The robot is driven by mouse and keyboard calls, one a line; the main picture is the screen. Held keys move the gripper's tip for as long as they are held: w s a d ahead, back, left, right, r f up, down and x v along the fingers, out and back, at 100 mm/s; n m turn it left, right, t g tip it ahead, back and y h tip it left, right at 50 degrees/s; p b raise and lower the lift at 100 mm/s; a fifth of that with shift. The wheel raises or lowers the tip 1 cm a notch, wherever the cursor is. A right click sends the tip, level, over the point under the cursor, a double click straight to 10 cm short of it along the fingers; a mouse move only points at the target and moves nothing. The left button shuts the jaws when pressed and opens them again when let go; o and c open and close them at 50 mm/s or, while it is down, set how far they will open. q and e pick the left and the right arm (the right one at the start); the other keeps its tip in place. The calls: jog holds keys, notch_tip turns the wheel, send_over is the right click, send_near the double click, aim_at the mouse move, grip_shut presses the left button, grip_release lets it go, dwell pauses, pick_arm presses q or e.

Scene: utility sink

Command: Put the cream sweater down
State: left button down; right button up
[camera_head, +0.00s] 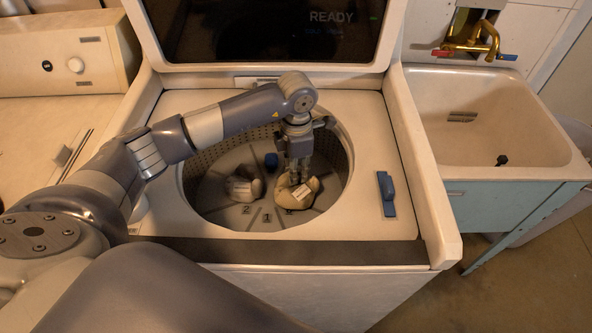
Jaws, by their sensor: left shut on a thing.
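The cream sweater (297,196) is a rounded bundle with a white tag, low inside the open washer drum (215,205), right of the drum's middle. My left gripper (298,176) points straight down into the drum and is shut on the top of the sweater. The sweater is at or very near the drum floor; I cannot tell whether it touches. Its far side is partly hidden by the fingers. My right gripper is not in view.
The drum floor shows numbered sectors. The raised lid (270,30) stands behind. A blue latch (386,190) sits on the right rim. A sink (490,115) stands at right.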

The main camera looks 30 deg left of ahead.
pick_arm(q)
jog(key=shift+f, duration=0.65)
jog(key=shift+f, duration=0.15)
jog(key=c, duration=1.4)
grip_release()
jog(key=shift+c, duration=0.2)
jog(key=shift+r, duration=0.45)
notch_tip(320, 180, up, 12)
jog(key=b, duration=0.1)
jog(key=shift+f+b, duration=0.25)
jog(key=shift+b, duration=0.05)
